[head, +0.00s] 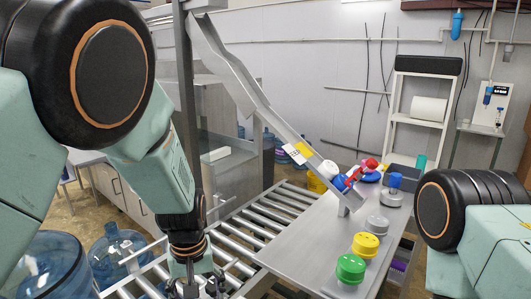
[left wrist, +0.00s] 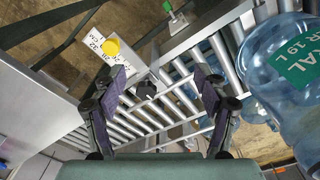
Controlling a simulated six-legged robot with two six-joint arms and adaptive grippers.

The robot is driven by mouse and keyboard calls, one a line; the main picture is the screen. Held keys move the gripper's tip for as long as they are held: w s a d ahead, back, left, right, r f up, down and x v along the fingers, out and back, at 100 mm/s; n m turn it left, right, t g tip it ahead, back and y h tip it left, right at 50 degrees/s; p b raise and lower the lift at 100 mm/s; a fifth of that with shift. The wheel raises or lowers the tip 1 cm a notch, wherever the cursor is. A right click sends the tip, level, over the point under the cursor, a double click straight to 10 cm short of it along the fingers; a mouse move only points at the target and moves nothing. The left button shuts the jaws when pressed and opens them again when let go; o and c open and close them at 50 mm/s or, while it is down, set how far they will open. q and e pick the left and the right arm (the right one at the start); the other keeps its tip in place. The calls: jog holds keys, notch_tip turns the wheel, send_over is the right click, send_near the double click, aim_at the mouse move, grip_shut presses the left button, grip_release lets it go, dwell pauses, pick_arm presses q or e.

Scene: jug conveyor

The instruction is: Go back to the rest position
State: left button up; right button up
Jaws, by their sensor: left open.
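My left gripper (head: 192,287) hangs down at the bottom of the head view, over the roller conveyor (head: 240,232). In the left wrist view my left gripper (left wrist: 163,85) has its two dark fingers spread wide, with nothing between them. My right arm (head: 480,235) comes in at the right edge of the head view, beside the table. Its gripper is outside the frame.
Blue water jugs (head: 112,255) stand left of the conveyor; a jug with a green label (left wrist: 290,75) is right of my left gripper. A table (head: 310,255) holds green (head: 351,268), yellow (head: 366,244) and grey caps. A metal chute (head: 255,95) slopes down to it.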

pick_arm(q)
jog(key=s+a+f+m+t+b, duration=0.1)
jog(key=s+a+f+b, duration=0.15)
jog(key=f, duration=0.45)
jog(key=s+a+f+m+t+b, duration=0.1)
jog(key=s+a+f+b, duration=0.2)
jog(key=f, duration=0.4)
jog(key=s+a+f+m+t+b, duration=0.1)
jog(key=s+a+f+t+b, duration=0.2)
jog(key=f, duration=0.4)
jog(key=s+f+g+b, duration=0.5)
jog(key=s+f+b, duration=1.1)
jog(key=s+f, duration=0.6)
jog(key=shift+s+a+f+g+b, duration=0.3)
jog(key=shift+s+b, duration=0.05)
jog(key=shift+b, duration=0.05)
